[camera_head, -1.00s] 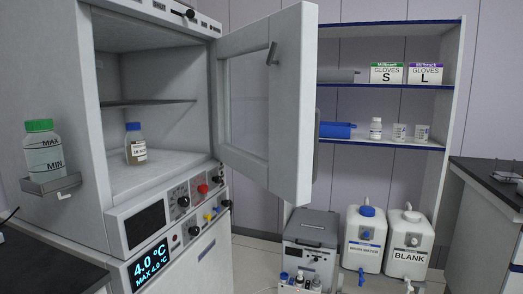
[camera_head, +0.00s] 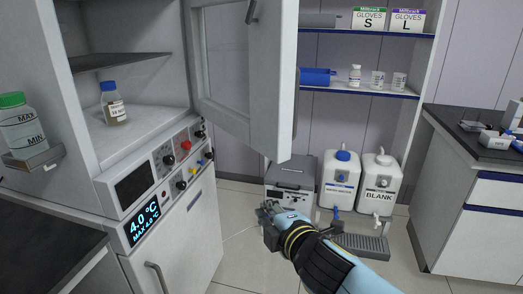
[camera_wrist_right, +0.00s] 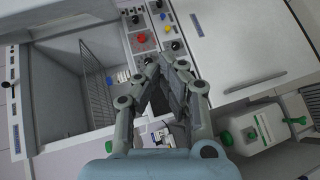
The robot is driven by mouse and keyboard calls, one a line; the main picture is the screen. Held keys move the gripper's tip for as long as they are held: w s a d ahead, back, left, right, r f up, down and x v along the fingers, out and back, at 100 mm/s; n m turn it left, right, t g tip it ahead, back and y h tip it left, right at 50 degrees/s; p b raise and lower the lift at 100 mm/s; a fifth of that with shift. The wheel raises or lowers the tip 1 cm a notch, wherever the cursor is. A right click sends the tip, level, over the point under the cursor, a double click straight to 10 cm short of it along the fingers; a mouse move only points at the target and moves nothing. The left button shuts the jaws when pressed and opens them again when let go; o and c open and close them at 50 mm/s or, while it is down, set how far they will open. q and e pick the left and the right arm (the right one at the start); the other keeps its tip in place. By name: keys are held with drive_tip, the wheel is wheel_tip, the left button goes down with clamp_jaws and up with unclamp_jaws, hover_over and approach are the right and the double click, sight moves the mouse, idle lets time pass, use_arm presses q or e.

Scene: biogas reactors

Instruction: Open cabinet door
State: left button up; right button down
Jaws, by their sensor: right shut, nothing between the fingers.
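The cabinet's upper door (camera_head: 240,75) is swung wide open, with its handle (camera_head: 251,12) near the top edge of the picture. Inside the open compartment stands a blue-capped bottle (camera_head: 114,106) below a shelf (camera_head: 120,62). The lower door (camera_head: 195,235) is shut and has a bar handle (camera_head: 157,278); its handle also shows in the right wrist view (camera_wrist_right: 255,83). My right gripper (camera_head: 268,210) is shut and empty, in front of the grey box and apart from both doors. In the right wrist view its fingers (camera_wrist_right: 176,62) overlap the control panel's edge. My left gripper is not in view.
The control panel (camera_head: 168,168) has knobs projecting between the doors. A grey box (camera_head: 290,172) and two white canisters (camera_head: 342,180) stand behind my right arm. A dark counter (camera_head: 40,245) is at the left, another bench (camera_head: 470,140) at the right. Floor shows between.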

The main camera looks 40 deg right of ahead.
wheel_tip(320, 180, up, 18)
drive_tip(key=w+t+h+p, duration=0.1)
drive_tip(key=w+t+p, duration=0.1)
drive_tip(key=t+p, duration=0.1)
use_arm(q)
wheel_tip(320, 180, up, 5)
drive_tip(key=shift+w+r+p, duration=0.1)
drive_tip(key=shift+p, duration=0.35)
use_arm(e)
drive_tip(key=shift+n, duration=0.4)
drive_tip(key=w+d, duration=0.2)
drive_tip(key=w, duration=0.1)
drive_tip(key=w+d, duration=0.2)
drive_tip(key=w, duration=0.1)
drive_tip(key=w+d, duration=0.2)
drive_tip(key=w, duration=0.1)
drive_tip(key=shift+w+f, duration=0.1)
drive_tip(key=shift+f, duration=0.2)
drive_tip(key=shift+d, duration=0.15)
